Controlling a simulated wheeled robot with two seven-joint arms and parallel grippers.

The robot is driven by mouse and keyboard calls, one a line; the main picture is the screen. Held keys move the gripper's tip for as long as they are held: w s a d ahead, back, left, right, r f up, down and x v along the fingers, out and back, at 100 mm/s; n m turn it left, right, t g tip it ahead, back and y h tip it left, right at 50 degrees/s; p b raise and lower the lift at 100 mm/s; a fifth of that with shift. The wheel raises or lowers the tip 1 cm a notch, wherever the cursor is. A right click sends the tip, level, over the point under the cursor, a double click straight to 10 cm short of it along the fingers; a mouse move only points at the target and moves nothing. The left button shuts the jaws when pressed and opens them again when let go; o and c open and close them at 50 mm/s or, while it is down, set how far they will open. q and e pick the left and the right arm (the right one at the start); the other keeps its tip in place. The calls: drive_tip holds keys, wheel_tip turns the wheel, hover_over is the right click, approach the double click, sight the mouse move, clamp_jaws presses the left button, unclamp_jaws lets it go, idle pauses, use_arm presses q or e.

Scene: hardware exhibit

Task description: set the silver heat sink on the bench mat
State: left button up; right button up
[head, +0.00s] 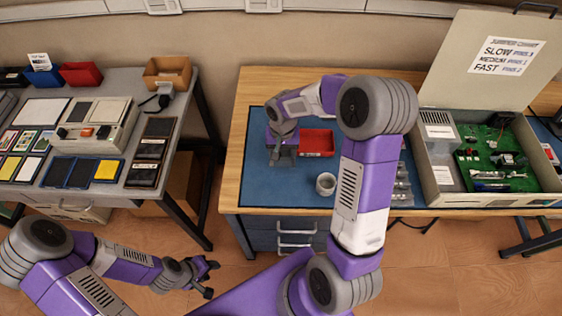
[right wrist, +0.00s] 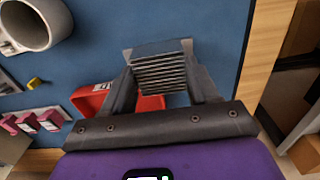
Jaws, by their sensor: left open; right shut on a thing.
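The silver heat sink (right wrist: 160,68) is a finned block between the two fingers of my right gripper (right wrist: 165,82) in the right wrist view. The fingers are shut on its sides. In the head view the heat sink (head: 283,157) shows as a small grey block under my right gripper (head: 282,142), over the left part of the blue bench mat (head: 262,190). I cannot tell whether its underside touches the mat. My left gripper (head: 208,278) is open and empty, low over the floor in front of the left table.
A red bin (head: 317,142) stands close to the right of the heat sink. A white mug (head: 326,184) stands nearer the front of the mat. An open case with a green circuit board (head: 490,160) is at the right. The mat's front left is clear.

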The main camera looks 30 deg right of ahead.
sight(282, 160)
wheel_tip(282, 160, down, 4)
drive_tip(key=shift+f+b, duration=0.15)
drive_tip(key=shift+b, duration=0.25)
drive_tip(key=o, duration=0.8)
